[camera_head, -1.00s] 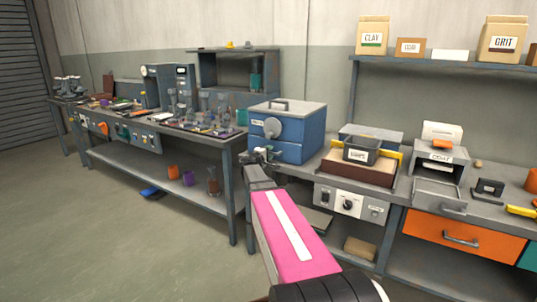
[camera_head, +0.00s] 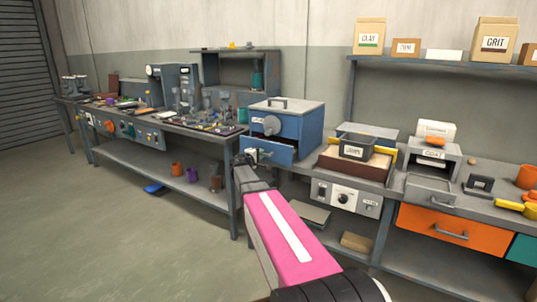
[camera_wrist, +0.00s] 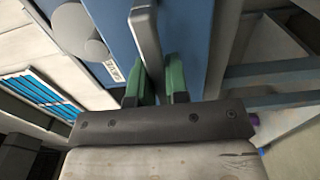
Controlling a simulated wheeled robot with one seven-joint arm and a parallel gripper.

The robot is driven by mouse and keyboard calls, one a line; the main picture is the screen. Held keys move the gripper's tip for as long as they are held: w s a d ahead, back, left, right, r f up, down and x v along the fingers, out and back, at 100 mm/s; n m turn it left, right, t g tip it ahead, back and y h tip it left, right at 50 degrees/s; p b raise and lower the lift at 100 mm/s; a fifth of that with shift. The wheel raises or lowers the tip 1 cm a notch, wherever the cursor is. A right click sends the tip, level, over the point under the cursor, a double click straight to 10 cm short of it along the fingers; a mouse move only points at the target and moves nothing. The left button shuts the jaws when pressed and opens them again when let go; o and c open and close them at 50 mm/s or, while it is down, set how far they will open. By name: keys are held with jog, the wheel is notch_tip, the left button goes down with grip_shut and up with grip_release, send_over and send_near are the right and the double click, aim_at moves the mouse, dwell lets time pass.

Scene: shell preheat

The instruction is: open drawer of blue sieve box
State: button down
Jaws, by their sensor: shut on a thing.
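The blue sieve box (camera_head: 300,128) stands on the workbench with a grey lid and a round grey knob on its front. Its drawer (camera_head: 268,150) is pulled partly out at the lower front. My gripper (camera_head: 250,157) is at the drawer front. In the wrist view, the green fingertips of my gripper (camera_wrist: 158,85) are shut on the grey drawer handle (camera_wrist: 146,40), with the blue drawer front behind it. The drawer's inside is mostly hidden in both views.
A sieve tray (camera_head: 355,165) and a grey machine (camera_head: 432,160) stand on the bench to the right, above an orange drawer (camera_head: 450,228). A long bench with glassware and instruments runs left. The floor (camera_head: 120,230) at front left is clear.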

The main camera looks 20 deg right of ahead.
jog(key=v, duration=1.5)
jog(key=c, duration=1.1)
grip_release()
jog(key=v, duration=1.1)
jog(key=shift+f, duration=0.1)
